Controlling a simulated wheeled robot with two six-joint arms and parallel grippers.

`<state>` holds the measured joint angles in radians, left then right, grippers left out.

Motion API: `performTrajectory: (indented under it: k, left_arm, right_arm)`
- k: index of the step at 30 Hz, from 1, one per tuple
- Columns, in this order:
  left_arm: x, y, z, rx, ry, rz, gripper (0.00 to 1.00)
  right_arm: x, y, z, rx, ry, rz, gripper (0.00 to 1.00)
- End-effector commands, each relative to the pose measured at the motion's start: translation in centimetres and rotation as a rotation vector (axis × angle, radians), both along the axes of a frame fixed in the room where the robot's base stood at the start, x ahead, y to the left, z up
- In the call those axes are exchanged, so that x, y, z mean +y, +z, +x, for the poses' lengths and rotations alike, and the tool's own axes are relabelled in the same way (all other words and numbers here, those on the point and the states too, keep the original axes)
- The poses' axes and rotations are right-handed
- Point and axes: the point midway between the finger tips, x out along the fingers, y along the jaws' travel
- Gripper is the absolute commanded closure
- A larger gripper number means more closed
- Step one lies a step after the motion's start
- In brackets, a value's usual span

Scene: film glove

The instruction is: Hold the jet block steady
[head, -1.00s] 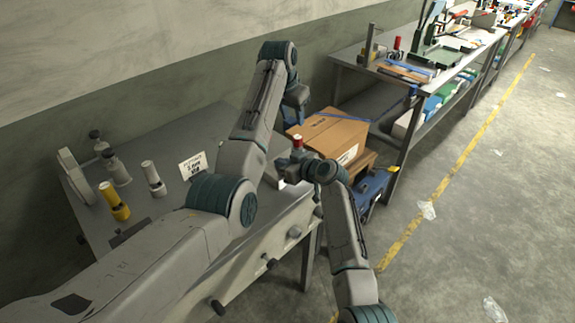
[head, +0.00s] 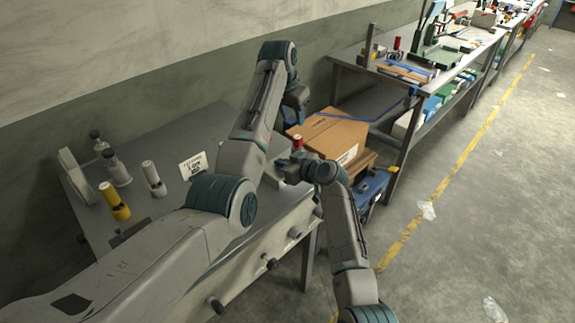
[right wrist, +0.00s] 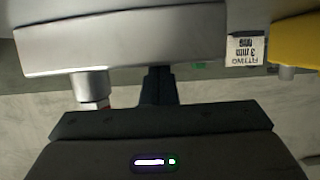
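A pale grey metal block (right wrist: 120,45), probably the jet block, spans the upper left of the right wrist view. A short round stub with a red part hangs below it. A dark narrow finger part of my right gripper (right wrist: 157,88) reaches up to the block's lower edge; I cannot tell whether it grips. In the head view my right gripper (head: 290,168) is at the bench's far right end, beside a red-capped part (head: 297,140). My left gripper (head: 297,115) is higher, above that end; its fingers are not clear. The jet block is not clear in the head view.
The grey bench (head: 150,222) holds a label card (head: 193,166), a yellow cylinder (head: 114,202) and grey fittings. Black knobs stick out of its front. A cardboard box (head: 335,135) stands beyond. A loaded shelf table (head: 345,58) is farther back. The floor at right is mostly open.

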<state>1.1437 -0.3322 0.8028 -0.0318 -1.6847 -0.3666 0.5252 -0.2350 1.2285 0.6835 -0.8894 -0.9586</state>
Motion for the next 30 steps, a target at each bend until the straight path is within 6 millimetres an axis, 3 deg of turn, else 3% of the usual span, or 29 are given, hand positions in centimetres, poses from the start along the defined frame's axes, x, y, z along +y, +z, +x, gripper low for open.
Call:
performTrajectory:
  k: [30]
  left_arm:
    - [0.0, -0.06, 0.0, 0.0, 0.0, 0.0, 0.64]
  right_arm:
    - [-0.04, -1.0, -0.26, 0.013, 0.003, -0.005, 1.0]
